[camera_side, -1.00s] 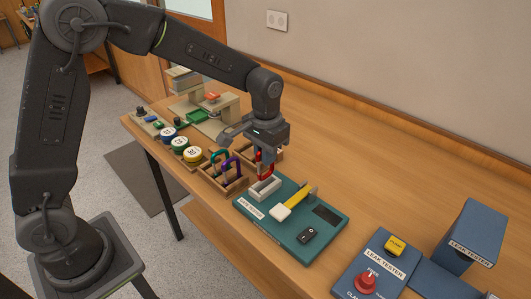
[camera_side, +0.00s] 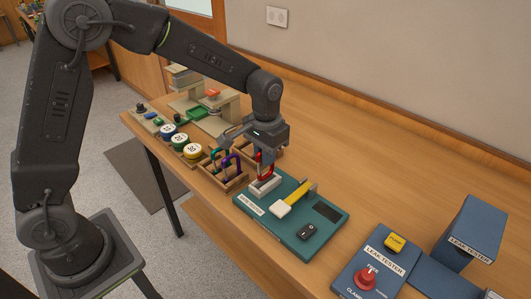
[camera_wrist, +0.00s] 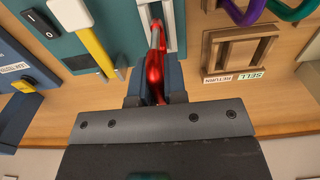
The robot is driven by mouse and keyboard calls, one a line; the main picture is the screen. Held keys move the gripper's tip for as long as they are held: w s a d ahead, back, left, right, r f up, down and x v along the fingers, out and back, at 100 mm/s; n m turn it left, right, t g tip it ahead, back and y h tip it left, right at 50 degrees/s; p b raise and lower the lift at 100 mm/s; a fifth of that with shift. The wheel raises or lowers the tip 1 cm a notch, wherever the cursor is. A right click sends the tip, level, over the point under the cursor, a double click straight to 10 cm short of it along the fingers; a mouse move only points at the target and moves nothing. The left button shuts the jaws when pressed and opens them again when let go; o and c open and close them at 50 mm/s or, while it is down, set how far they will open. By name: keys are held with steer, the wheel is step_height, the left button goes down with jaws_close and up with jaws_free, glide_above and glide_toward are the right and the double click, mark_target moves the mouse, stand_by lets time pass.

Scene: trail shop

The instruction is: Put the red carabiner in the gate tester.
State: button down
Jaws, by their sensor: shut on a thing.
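The red carabiner (camera_side: 266,171) is held upright in my gripper (camera_side: 264,160), which is shut on it. In the wrist view the red carabiner (camera_wrist: 155,75) runs up between the two fingers of my gripper (camera_wrist: 156,92). The carabiner's lower end is at the cradle, which also shows in the wrist view (camera_wrist: 179,22). I cannot tell whether it is fully seated in the slot.
Wooden racks (camera_side: 228,183) with a purple carabiner (camera_side: 232,160) and a green one stand left of the tester. A blue leak tester (camera_side: 372,265) stands at the right front. The bench (camera_side: 350,170) behind the tester is clear.

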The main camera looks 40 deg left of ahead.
steer(key=shift+f, duration=0.3)
steer(key=shift+f, duration=0.7)
steer(key=shift+f, duration=0.4)
steer(key=c, duration=1.1)
jaws_free()
steer(key=shift+o, duration=0.4)
steer(key=o, duration=0.4)
steer(key=shift+r, duration=0.1)
